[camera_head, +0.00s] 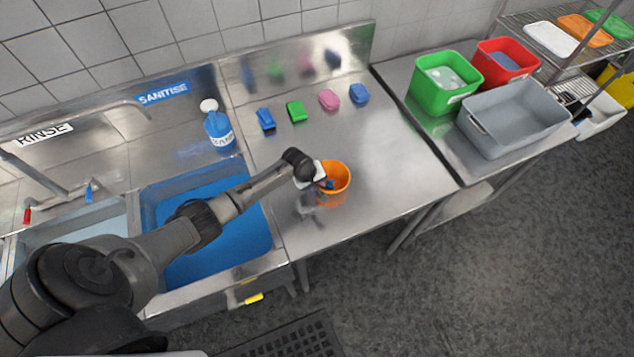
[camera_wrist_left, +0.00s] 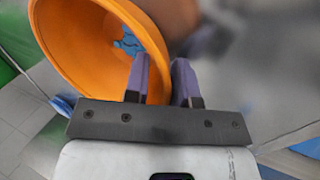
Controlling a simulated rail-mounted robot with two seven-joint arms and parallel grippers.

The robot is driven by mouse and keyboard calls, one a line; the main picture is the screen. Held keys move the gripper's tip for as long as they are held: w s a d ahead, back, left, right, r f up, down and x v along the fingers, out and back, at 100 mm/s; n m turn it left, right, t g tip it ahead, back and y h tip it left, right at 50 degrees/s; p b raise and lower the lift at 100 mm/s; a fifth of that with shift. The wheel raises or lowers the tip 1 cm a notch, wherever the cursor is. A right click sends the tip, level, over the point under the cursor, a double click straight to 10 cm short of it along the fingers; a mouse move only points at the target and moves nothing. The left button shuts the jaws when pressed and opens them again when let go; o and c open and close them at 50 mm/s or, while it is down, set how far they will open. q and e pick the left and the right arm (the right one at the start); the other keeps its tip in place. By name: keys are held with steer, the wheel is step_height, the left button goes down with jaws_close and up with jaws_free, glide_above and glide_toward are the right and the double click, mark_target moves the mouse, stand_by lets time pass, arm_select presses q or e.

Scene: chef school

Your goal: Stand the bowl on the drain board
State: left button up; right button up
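The orange bowl (camera_head: 340,172) is over the steel drain board (camera_head: 385,190), near its front middle, with its opening facing up. I cannot tell whether its base touches the board. A small blue shape shows inside it. My left gripper (camera_head: 324,181) is at the bowl's left side. In the left wrist view the bowl (camera_wrist_left: 90,50) fills the upper left. The left gripper's two purple-grey fingers (camera_wrist_left: 160,78) are close together on either side of its wall, one inside and one outside, and look shut on it. My right gripper is not in view.
Blue, green, pink and blue blocks (camera_head: 297,110) line the back of the board. The blue-filled sink (camera_head: 220,235) lies left. Green (camera_head: 430,98), red (camera_head: 507,75) and grey (camera_head: 500,140) tubs stand right. The board's right side is clear.

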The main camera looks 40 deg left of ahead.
arm_select(q)
steer(key=shift+o, duration=0.7)
steer(key=shift+r, duration=0.1)
steer(key=shift+r, duration=0.2)
steer(key=p+v, duration=0.1)
steer(key=v, duration=0.9)
steer(key=s+d+f+m, duration=0.2)
steer(key=s+d+m, duration=0.7)
steer(key=s+d, duration=0.55)
steer(key=s+d+r+m+y, duration=0.1)
steer(key=s+d+r+m, duration=0.1)
steer(key=s, duration=0.4)
steer(key=s+d+r+m, duration=0.1)
steer(key=s+r+m, duration=0.3)
steer(key=s, duration=0.3)
steer(key=shift+d+r+y, duration=0.4)
steer(key=shift+r, duration=0.05)
